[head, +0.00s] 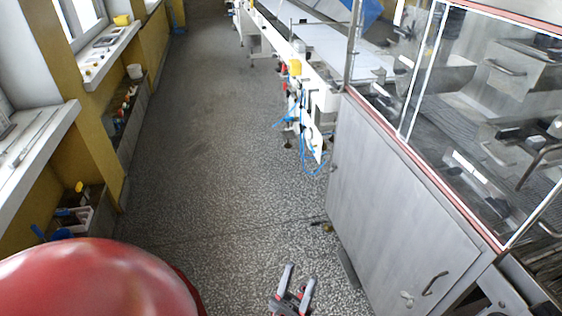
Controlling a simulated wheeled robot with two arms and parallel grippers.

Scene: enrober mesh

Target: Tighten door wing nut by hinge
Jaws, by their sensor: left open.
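The grey metal cabinet door (385,215) is on the right, below the glazed machine housing, and looks shut. A small pale fitting (407,298) sits low on the door, left of a dark curved handle (435,283). It may be the wing nut, but it is too small to be sure. Another small fitting (333,168) shows at the door's upper left edge; I cannot tell if it is a hinge. My left gripper (300,273) is open and empty at the bottom centre, over the floor in the picture, left of the door and apart from it. My right gripper is not in view.
The glazed housing (470,120) with a red frame is above the door. A conveyor (320,45) with blue hoses (306,150) stands beyond. Window sills (40,145) and yellow pillars line the left wall. The speckled floor aisle (215,130) between is clear.

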